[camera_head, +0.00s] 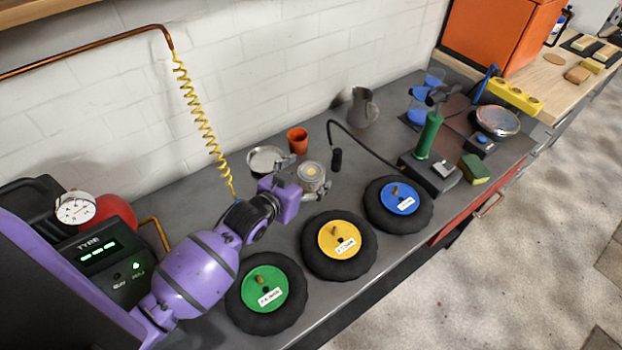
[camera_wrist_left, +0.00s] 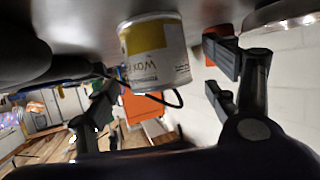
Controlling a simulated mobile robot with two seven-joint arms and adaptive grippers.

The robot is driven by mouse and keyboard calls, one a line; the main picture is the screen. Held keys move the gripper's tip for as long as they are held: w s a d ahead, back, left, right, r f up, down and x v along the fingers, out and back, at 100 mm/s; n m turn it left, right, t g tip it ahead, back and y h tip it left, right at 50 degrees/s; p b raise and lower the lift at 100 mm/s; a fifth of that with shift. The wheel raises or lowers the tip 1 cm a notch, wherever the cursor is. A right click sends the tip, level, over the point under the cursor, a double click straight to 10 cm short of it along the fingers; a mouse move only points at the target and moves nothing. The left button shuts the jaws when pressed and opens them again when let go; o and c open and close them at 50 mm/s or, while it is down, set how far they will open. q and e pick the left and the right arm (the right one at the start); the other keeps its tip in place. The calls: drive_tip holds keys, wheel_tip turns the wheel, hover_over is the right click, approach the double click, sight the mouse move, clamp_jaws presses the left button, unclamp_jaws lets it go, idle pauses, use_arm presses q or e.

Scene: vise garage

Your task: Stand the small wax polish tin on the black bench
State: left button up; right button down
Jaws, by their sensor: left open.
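The small wax polish tin (camera_head: 311,174) is on the black bench (camera_head: 338,282), a round end facing up in the head view. In the left wrist view the tin (camera_wrist_left: 153,50) shows a white and yellow label reading "Wax"; the grey bench surface is at the top of that picture. My left gripper (camera_head: 308,186) is open, its fingers on either side of the tin in both views. The left gripper (camera_wrist_left: 168,88) shows a gap between each finger and the tin. My right gripper is not in view.
A metal dish (camera_head: 265,160) and an orange cup (camera_head: 297,140) stand close behind the tin. Green (camera_head: 268,287), yellow (camera_head: 339,239) and blue (camera_head: 399,197) labelled black discs line the front. A black bent stalk (camera_head: 336,158) is to the right. A yellow coiled hose (camera_head: 203,125) hangs behind.

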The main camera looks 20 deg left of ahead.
use_arm(q)
drive_tip(key=shift+w+d+f, duration=0.1)
drive_tip(key=shift+w+f, duration=0.25)
drive_tip(key=shift+w, duration=0.05)
drive_tip(key=shift+s, duration=0.1)
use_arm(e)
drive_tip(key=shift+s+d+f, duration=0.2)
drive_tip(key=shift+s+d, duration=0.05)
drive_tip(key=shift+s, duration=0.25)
use_arm(q)
drive_tip(key=c, duration=1.1)
drive_tip(key=shift+r, duration=0.1)
drive_tip(key=c, duration=0.5)
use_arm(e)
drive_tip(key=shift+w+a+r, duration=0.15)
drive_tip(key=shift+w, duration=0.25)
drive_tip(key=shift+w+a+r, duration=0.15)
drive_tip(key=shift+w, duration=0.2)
